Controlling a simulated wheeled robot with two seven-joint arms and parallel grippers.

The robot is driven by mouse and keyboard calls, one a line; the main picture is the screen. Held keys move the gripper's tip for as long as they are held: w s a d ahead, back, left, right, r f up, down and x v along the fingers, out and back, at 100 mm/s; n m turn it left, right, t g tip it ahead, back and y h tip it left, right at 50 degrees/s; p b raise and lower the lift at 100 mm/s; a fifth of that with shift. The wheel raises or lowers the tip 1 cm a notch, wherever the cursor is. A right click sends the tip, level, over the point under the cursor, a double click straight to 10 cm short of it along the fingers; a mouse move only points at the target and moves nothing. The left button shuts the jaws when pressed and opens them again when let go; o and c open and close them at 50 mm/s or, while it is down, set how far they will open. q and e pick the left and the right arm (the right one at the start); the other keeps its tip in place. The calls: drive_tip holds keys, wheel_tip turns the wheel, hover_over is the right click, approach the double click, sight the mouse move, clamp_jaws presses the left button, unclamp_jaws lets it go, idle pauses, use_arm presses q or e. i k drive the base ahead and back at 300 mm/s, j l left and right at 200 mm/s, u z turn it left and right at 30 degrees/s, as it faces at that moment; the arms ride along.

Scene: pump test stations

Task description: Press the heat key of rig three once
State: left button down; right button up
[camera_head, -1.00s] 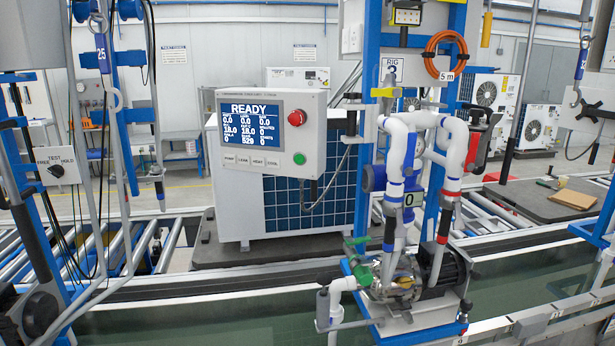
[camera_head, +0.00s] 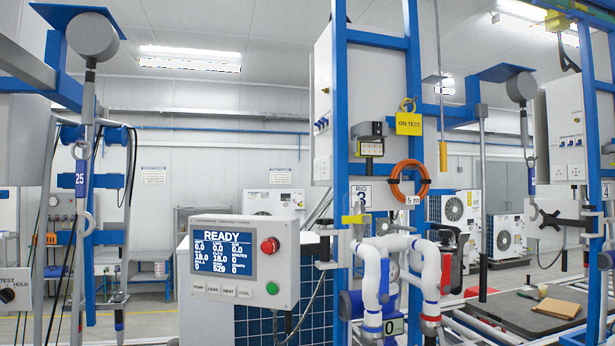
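The control box (camera_head: 243,262) is a pale panel on an arm, left of the blue rig frame (camera_head: 341,120). The box's blue screen (camera_head: 222,252) reads READY above rows of numbers. Under the screen is a row of small pale keys: pump (camera_head: 198,288), leak (camera_head: 213,289), the heat key (camera_head: 228,291) and cool (camera_head: 244,293). A red round button (camera_head: 269,247) and a green button (camera_head: 272,287) are on the box's right side. Neither of my grippers is in view.
White pipes (camera_head: 430,265) with blue and red bands stand right of the box. A blue-finned unit (camera_head: 262,325) is behind it. A yellow ON TEST tag (camera_head: 409,124) and an orange hose coil (camera_head: 409,182) hang on the frame. A dark table (camera_head: 520,312) is at right.

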sight(228, 290)
drive_tip(key=i+j+z, duration=0.1)
drive_tip(key=j+z, duration=0.2)
drive_tip(key=j, duration=0.45)
drive_tip(key=j+z, duration=0.25)
drive_tip(key=j, duration=0.55)
drive_tip(key=j+z, duration=0.3)
drive_tip(key=j, duration=0.5)
drive_tip(key=k+j+z, duration=0.1)
drive_tip(key=j+z, duration=0.2)
drive_tip(key=j, duration=0.5)
